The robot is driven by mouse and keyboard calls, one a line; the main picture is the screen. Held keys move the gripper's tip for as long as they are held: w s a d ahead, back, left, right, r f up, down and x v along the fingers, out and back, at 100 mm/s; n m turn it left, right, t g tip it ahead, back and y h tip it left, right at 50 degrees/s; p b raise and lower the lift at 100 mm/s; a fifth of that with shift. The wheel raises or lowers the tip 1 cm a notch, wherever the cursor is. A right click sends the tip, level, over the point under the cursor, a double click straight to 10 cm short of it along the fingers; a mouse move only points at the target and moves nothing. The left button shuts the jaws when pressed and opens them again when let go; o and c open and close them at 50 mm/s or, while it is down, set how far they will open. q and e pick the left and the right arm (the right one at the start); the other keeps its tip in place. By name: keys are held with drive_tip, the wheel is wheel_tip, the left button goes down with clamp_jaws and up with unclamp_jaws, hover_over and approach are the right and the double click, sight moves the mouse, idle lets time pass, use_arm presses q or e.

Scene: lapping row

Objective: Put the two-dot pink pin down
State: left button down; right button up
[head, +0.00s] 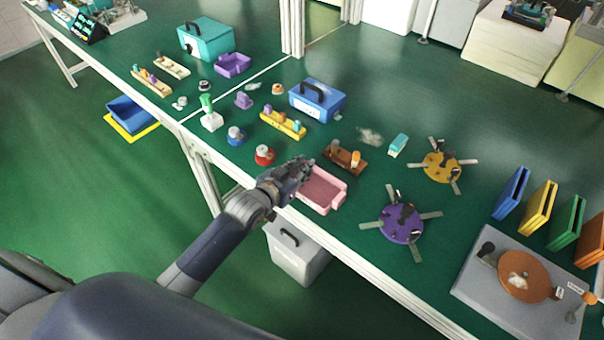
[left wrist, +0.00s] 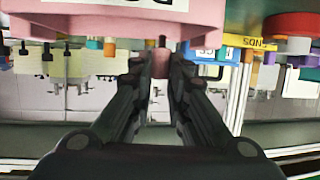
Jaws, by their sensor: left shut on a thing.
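My left gripper (head: 303,165) is over the back-left side of the pink tray (head: 334,203), near the front edge of the green bench. In the left wrist view, the fingers of my left gripper (left wrist: 160,66) are closed on a small pink pin (left wrist: 160,63). Its dots cannot be made out, and the gripper hides it in the head view. A large pink body with a white label, apparently the tray, fills the top of the wrist view. I cannot tell whether the pin touches it. My right gripper is not in view.
A brown block (head: 344,160) with upright pins stands behind the tray. A red round piece (head: 265,155) is to its left, a purple disc with arms (head: 401,224) to its right. A yellow block (head: 283,124) and blue case (head: 318,103) are farther back. Bare bench lies right of the tray.

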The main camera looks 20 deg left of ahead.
use_arm(q)
drive_tip(key=shift+s+f, duration=0.1)
drive_tip(key=shift+f, duration=1.3)
drive_tip(key=shift+d, duration=0.1)
drive_tip(key=shift+f, duration=0.2)
drive_tip(key=c, duration=1.8)
unclamp_jaws()
drive_tip(key=shift+r, duration=0.2)
drive_tip(key=v, duration=1.2)
